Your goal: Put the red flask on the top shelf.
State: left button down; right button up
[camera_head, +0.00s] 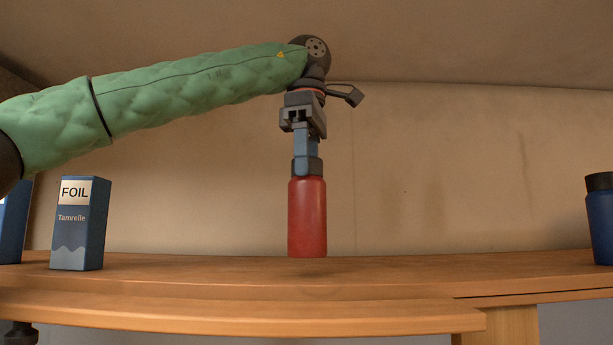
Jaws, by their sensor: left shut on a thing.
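The red flask (307,218) is upright at the middle of the wooden top shelf (250,275). Its dark cap is at its top, between the fingers of my left gripper (306,160). My left gripper points straight down and is shut on the flask. The flask's base appears at the level of the shelf's surface; I cannot tell whether it touches the shelf or is slightly above it. My right gripper is not in view.
A dark blue foil box (80,225) stands left on the shelf, with another blue box (14,222) at the left edge. A blue flask (600,218) with a black cap stands at the far right. Shelf room on both sides of the red flask is clear.

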pick_arm(q)
jog(key=shift+f, duration=1.3)
jog(key=shift+s+f, duration=0.1)
jog(key=shift+s, duration=0.05)
jog(key=c, duration=0.7)
grip_release()
jog(key=shift+r, duration=6.1)
